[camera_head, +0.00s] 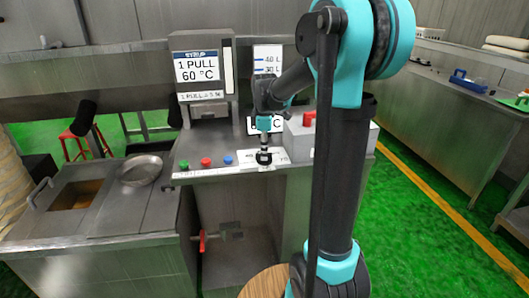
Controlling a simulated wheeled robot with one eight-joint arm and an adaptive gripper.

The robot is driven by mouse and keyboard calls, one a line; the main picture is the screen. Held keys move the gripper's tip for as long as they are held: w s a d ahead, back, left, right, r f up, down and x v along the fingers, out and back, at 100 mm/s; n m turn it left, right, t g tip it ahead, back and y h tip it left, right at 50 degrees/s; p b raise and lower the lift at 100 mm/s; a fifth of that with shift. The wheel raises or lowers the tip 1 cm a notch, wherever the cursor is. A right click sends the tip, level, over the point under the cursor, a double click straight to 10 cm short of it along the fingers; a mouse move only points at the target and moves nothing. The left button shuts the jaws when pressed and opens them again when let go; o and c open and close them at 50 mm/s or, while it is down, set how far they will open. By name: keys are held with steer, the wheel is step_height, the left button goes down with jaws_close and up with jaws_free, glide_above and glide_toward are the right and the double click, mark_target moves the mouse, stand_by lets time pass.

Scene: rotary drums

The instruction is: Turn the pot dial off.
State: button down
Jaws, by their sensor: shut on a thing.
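My gripper (264,154) points straight down at the front edge of the steel counter (245,173), to the right of the coloured buttons. It is shut on a small dark round thing at the white label there, which appears to be the pot dial. The fingers and the dial blend together at this size, so the dial's angle and its markings cannot be made out.
Green (184,164), red (206,162) and blue (228,160) buttons sit left of my gripper. A syrup machine (204,103) stands behind. A grey box (299,139) with a red part is close on the right. A pan (140,170) lies at left.

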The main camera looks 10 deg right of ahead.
steer(key=shift+n, duration=1.2)
steer(key=c, duration=1.5)
jaws_free()
steer(key=shift+r, duration=0.1)
step_height(320, 180, up, 12)
steer(key=shift+f, duration=0.1)
